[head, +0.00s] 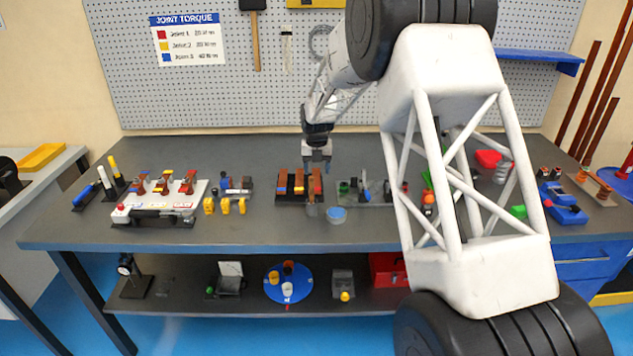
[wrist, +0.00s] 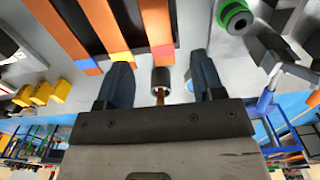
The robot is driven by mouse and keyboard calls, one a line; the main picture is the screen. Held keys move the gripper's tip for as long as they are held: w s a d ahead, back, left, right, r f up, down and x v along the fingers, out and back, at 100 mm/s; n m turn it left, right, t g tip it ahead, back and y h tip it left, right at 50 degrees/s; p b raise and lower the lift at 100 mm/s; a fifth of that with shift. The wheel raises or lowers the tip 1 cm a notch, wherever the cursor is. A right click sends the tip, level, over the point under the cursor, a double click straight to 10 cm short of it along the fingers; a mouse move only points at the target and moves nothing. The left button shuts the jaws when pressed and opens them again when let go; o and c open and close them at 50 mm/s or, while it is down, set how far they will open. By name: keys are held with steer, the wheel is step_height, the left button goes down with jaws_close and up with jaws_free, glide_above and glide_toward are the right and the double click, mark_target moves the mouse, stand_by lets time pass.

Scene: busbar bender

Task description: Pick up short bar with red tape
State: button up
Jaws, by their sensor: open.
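Three copper-orange bars lie side by side on a dark rack (head: 290,201), each with coloured tape near its near end. The bar with red tape (wrist: 159,27) is the rightmost in the wrist view; its pinkish-red band shows at the near end. In the head view it is the right bar (head: 316,183). My gripper (head: 317,158) is open and empty above the rack's right part. In the wrist view my gripper (wrist: 160,64) has its two fingers apart, with the red-taped end between them in the picture. I cannot tell the height gap.
A small dark cylinder (wrist: 161,79) stands just in front of the red-taped end. Yellow pieces (head: 225,207) stand left of the rack, and a grey fixture with a green ring (wrist: 234,17) is to the right.

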mark_target(317, 184)
steer(key=shift+w+f, duration=0.15)
steer(key=shift+f, duration=2.45)
steer(key=shift+c, duration=0.3)
steer(key=c, duration=1)
steer(key=shift+c, duration=0.2)
steer(key=shift+r, duration=0.15)
step_height(317, 184, up, 10)
steer(key=shift+d, duration=0.1)
